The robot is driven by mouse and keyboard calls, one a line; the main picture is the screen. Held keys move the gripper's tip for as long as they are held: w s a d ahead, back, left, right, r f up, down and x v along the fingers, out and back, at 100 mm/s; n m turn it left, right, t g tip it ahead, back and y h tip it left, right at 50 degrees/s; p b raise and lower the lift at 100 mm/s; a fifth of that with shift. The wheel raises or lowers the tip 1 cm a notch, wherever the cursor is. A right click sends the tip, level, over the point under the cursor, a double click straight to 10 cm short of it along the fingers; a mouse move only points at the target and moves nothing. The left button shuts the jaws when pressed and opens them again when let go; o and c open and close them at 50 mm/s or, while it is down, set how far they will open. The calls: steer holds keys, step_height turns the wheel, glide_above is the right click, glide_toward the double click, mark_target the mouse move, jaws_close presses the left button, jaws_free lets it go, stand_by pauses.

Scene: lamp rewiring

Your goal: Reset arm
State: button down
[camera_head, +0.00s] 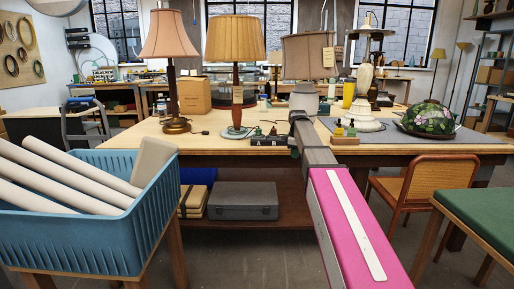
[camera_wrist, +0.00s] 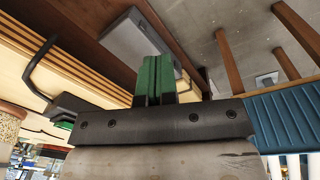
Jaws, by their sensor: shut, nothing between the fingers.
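My gripper (camera_wrist: 154,72) shows in the wrist view as two green fingers pressed together, with nothing between them. It is in free air. The wrist view is turned over, and a grey case (camera_wrist: 138,38) appears behind the fingertips. In the head view my arm, with its pink link, reaches forward from the lower right toward the workbench (camera_head: 115,135). The gripper itself cannot be made out there. On the bench stand a pink-shaded lamp (camera_head: 168,36), a yellow pleated lamp (camera_head: 236,40) and a lamp with a tilted beige shade (camera_head: 308,56).
A blue basket (camera_head: 110,225) of pale rolls stands at the left; its blue wall shows in the wrist view (camera_wrist: 285,128). A wooden chair (camera_head: 425,185) and a green-topped table (camera_head: 485,215) stand at the right. A stained-glass shade (camera_head: 428,119) sits on the bench.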

steer(key=s+d+f+m+g, duration=0.1)
steer(key=s+f+m, duration=1.1)
steer(key=s+f, duration=1.8)
steer(key=shift+s+f+m, duration=0.15)
steer(key=shift+s+m, duration=0.25)
steer(key=shift+s, duration=0.15)
